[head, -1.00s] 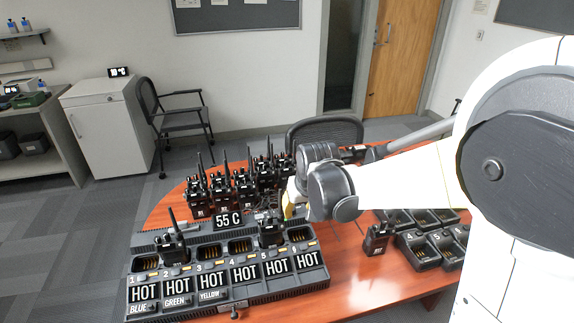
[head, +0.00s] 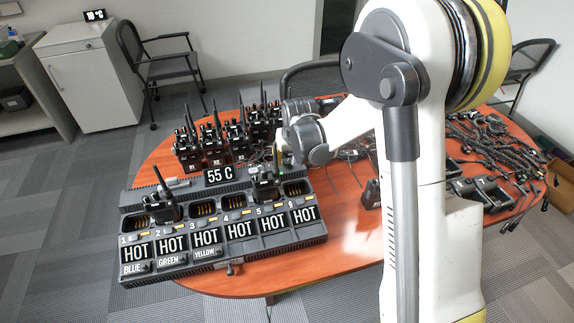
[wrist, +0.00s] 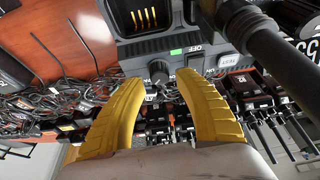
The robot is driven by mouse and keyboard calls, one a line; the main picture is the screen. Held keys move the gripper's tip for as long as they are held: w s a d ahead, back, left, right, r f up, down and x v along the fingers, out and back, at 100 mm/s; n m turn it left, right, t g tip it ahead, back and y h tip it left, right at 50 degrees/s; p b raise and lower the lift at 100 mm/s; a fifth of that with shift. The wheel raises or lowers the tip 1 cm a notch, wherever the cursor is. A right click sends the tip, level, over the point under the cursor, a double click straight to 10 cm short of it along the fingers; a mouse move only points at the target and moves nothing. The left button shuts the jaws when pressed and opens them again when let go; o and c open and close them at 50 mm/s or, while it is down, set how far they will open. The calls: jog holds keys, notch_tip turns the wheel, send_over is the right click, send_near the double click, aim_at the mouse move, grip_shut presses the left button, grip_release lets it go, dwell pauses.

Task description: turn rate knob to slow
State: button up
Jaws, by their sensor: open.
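In the wrist view, a dark round knob (wrist: 159,70) sits on the edge panel of the charger, beside a small green light. Printed labels, one reading OFF, stand near it; I cannot read a rate or slow mark. My gripper (wrist: 160,84) is open, its two yellow fingers on either side of the knob, with a gap between them; contact is unclear. In the head view, my wrist is at the back right of the multi-bay charger (head: 215,255), and the fingertips are mostly hidden. Another small knob (head: 229,269) is at the charger's front edge.
Two radios stand in the charger, at the left (head: 163,207) and near bay 5 (head: 266,186). A 55 C display (head: 220,175) is at its back. More radios (head: 212,146) stand behind. Cables (head: 490,140) and single chargers are at the right. A black radio and antenna crowd the wrist view's right.

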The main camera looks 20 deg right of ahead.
jog(key=shift+b+x, duration=0.3)
jog(key=shift+x, duration=1.1)
grip_shut()
